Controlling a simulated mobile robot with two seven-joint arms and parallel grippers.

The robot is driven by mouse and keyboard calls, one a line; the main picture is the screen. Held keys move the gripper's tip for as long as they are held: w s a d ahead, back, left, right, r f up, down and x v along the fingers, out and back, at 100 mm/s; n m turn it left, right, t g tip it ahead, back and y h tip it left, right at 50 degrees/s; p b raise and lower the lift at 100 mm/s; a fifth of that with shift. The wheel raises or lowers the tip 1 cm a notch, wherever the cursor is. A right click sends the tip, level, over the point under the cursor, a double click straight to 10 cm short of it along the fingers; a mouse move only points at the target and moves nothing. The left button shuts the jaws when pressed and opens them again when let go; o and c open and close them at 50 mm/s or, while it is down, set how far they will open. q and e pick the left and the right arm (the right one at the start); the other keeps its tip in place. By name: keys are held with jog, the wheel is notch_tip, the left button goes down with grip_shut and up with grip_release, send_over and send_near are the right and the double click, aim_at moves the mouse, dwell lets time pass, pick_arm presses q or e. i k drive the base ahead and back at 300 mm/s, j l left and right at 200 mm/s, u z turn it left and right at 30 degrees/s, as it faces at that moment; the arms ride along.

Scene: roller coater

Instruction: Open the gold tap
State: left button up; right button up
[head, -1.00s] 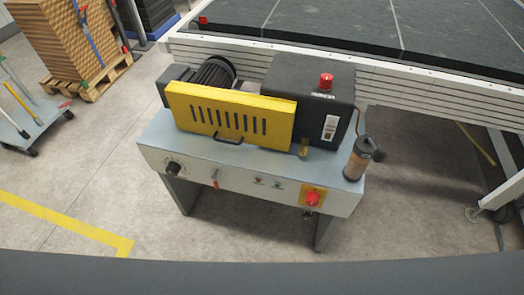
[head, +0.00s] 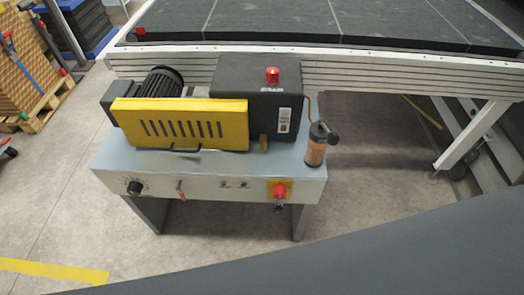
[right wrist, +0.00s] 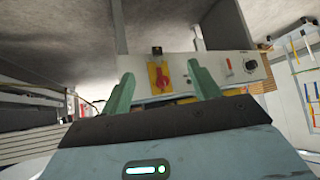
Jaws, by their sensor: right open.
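The gold tap (head: 263,143) is a small brass-coloured piece at the lower front of the black box (head: 278,100), just above the grey bench top, in the head view. I cannot make out its handle position. In the right wrist view, which is upside down, I cannot pick out the tap. My right gripper (right wrist: 163,88) is open and empty, its two green fingers apart, facing the bench front with the red knob (right wrist: 160,76) on its yellow plate showing between them. Neither gripper shows in the head view.
A yellow slotted guard (head: 180,124) stands left of the tap. A cylinder with a dark cap (head: 317,148) is at the bench's right end. The red switch (head: 279,190) is on the front panel. A large black-topped table (head: 300,22) stands behind. Floor in front is clear.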

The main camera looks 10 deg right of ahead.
aim_at(263, 145)
jog(key=j+z, duration=0.15)
jog(key=z, duration=1)
jog(key=k+j+z, duration=0.2)
jog(key=j+z, duration=0.25)
jog(key=k+j+z, duration=0.2)
jog(key=z, duration=0.25)
jog(key=k+j+z, duration=0.2)
jog(key=k+j, duration=0.3)
jog(key=k, duration=0.2)
jog(key=i+j, duration=0.15)
jog(key=j, duration=0.15)
jog(key=i+j, duration=0.15)
jog(key=j, duration=0.15)
